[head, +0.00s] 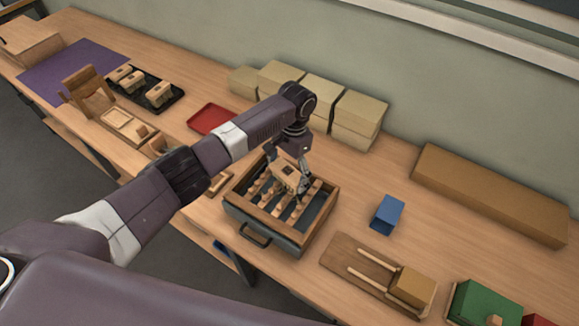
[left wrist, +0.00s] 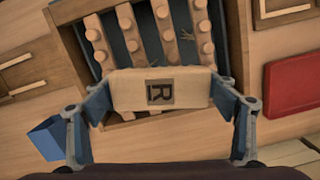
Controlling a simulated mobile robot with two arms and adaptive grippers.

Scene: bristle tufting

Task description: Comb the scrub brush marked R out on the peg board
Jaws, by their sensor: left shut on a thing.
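My left gripper (head: 289,176) is shut on the scrub brush marked R (head: 286,171). In the left wrist view the brush's wooden block (left wrist: 190,88) lies between the two fingers, with the dark R label facing the camera. The peg board (head: 259,222) is a wooden-framed box with rows of wooden pegs over dark gaps and a handle in front. The brush is over the pegs; its bristles are hidden, so I cannot tell whether they touch. The pegs (left wrist: 130,30) also show beyond the block in the left wrist view. My right gripper is not in view.
Several similar brushes lie in a black tray (head: 178,103) at the left. A red tray (head: 208,117) and cardboard boxes (head: 357,119) stand behind the board. A blue box (head: 387,213) and a wooden board with two rods (head: 343,250) are to the right, with clear table between.

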